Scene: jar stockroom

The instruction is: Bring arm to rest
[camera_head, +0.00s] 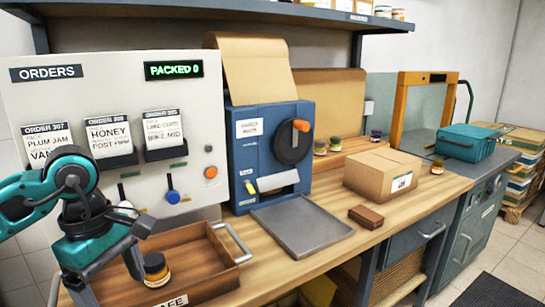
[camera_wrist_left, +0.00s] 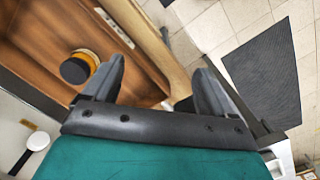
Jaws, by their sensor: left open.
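My left arm (camera_head: 72,185) comes in from the left in the head view, with teal links bent in front of the orders board. My left gripper (camera_head: 106,272) is open and empty, pointing down at the left end of the wooden tray (camera_head: 205,265). In the left wrist view its two fingers (camera_wrist_left: 160,78) stand wide apart with nothing between them. A dark-lidded jar with an amber band (camera_head: 156,270) stands in the tray, just right of the gripper. The jar (camera_wrist_left: 77,68) also shows beside one finger in the wrist view. My right gripper is out of view.
The orders board (camera_head: 60,95) stands close behind the arm. A blue machine (camera_head: 265,150), grey plate (camera_head: 302,226), cardboard box (camera_head: 383,173) and brown block (camera_head: 366,217) are to the right on the bench. Bare floor (camera_wrist_left: 205,22) and a dark mat (camera_wrist_left: 272,75) show beyond the bench edge.

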